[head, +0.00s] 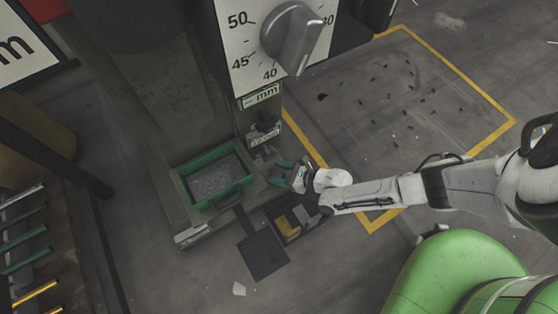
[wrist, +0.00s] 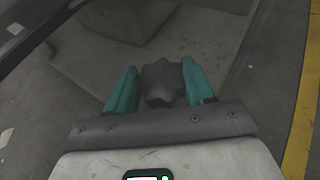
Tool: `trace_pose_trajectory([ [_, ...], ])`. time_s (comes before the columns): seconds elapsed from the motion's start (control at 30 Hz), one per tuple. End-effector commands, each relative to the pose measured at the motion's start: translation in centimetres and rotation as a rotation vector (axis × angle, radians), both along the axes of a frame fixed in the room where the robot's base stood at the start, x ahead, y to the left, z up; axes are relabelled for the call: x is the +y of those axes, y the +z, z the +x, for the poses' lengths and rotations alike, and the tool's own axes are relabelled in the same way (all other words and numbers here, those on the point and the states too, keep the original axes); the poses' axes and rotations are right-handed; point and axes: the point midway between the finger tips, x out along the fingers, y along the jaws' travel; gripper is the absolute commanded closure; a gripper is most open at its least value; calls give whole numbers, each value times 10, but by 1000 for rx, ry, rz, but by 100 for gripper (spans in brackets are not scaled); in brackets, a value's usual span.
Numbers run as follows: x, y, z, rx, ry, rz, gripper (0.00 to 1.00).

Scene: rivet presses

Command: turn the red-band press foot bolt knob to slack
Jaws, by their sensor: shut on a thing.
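My gripper (wrist: 160,88) has its two teal fingers on either side of a dark, lobed knob (wrist: 163,76) in the wrist view, shut on it. The knob sits low at the edge of a grey press foot (wrist: 193,30). In the head view my gripper (head: 281,174) is down beside the right side of the press foot (head: 196,232), to the right of a green tray (head: 246,181). There the knob is hidden by the gripper or too small to tell. I cannot make out a red band on this press.
A large dial marked in mm (head: 273,43) is on the press above. A dark open bin (head: 301,239) with yellow pieces stands on the floor near my gripper. A yellow floor line (head: 478,85) bounds a patch with scattered dark bits. A rack of bars (head: 30,238) is at left.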

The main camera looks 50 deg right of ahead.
Motion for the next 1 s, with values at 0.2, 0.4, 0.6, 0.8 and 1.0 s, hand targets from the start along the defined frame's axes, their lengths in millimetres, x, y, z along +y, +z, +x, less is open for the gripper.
trace_pose_trajectory([
  [0.2, -1, 0, 1, 1, 113, -6, 77],
  [0.4, -2, 0, 2, 2, 196, -5, 77],
  [0.6, -3, 0, 2, 1, 261, -6, 77],
  [0.8, -4, 0, 2, 1, 300, -4, 77],
  [1.0, -4, 0, 1, 0, 318, -3, 77],
])
